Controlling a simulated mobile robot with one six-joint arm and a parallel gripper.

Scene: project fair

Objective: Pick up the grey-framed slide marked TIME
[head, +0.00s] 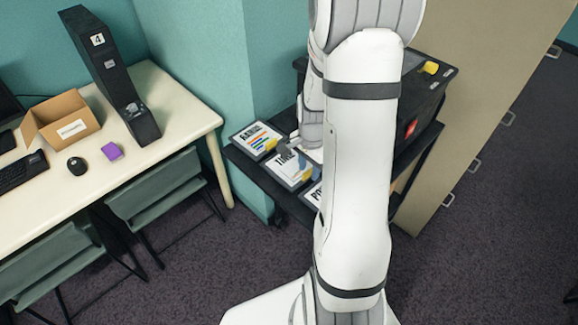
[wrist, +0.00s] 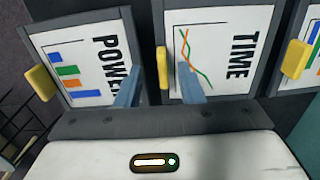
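The grey-framed slide marked TIME (wrist: 228,30) lies flat, with orange and green lines on its white face and a yellow tab (wrist: 162,62) on its left edge in the wrist view. In the head view the TIME slide (head: 282,168) is in the middle of a row of slides, partly covered by my arm. My gripper (wrist: 158,70) is open, its two blue-grey fingers apart, one on each side of that yellow tab in the picture. The fingers look empty; I cannot tell whether they touch the tab or how high they are above it.
The POWER slide (wrist: 80,62) and a bar-chart slide (head: 256,137) lie on either side, each with a yellow tab. They rest on a dark low table (head: 240,160) against the wall. A black machine (head: 425,97) stands behind my arm. A cream desk (head: 180,115) is left.

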